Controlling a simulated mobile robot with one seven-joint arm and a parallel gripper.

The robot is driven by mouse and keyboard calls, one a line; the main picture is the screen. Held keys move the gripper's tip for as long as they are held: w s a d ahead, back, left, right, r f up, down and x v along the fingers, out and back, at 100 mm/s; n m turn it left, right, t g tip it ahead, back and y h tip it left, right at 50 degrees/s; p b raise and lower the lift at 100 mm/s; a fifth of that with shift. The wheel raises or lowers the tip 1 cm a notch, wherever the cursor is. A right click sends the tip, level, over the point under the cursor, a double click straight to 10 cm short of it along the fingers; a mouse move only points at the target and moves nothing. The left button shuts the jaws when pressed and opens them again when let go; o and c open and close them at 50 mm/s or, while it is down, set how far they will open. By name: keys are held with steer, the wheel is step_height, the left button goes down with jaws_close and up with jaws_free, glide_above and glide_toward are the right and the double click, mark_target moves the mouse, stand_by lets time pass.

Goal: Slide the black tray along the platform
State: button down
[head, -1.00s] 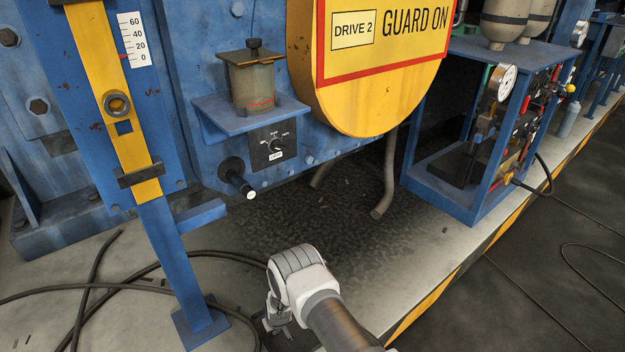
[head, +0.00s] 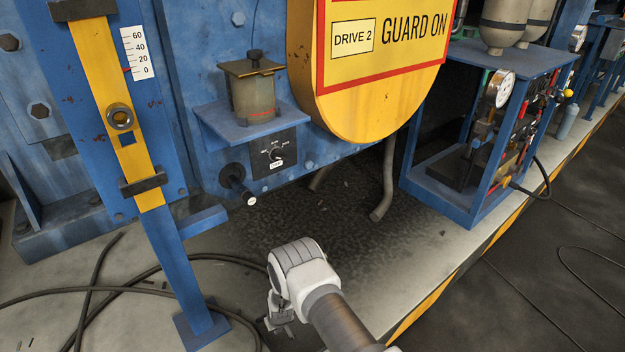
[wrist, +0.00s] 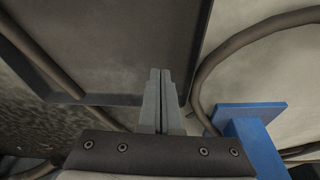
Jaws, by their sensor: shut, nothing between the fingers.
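The dark tray (wrist: 120,40) shows in the wrist view as a wide flat pan with a raised rim, filling the upper left and middle. Its far parts run out of the picture. My gripper (wrist: 158,75) is shut and empty, its fingertips over the tray's near right corner in that view. I cannot tell whether they touch it. In the head view my gripper (head: 275,318) is low in the middle, near the foot of a blue post. I cannot make out the tray there. The pale platform (head: 400,285) lies below the blue machine.
Black hoses (head: 90,290) lie on the platform at the left, and one curves beside the tray in the wrist view. The blue post (head: 185,280) stands left of my gripper. A blue-framed gauge cabinet (head: 480,150) stands at the right, near the striped edge.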

steer(key=v, duration=0.1)
steer(key=p+v, duration=0.2)
steer(key=v, duration=0.1)
steer(key=shift+w+a+r, duration=0.15)
steer(key=shift+w+a, duration=0.15)
steer(key=shift+w, duration=0.15)
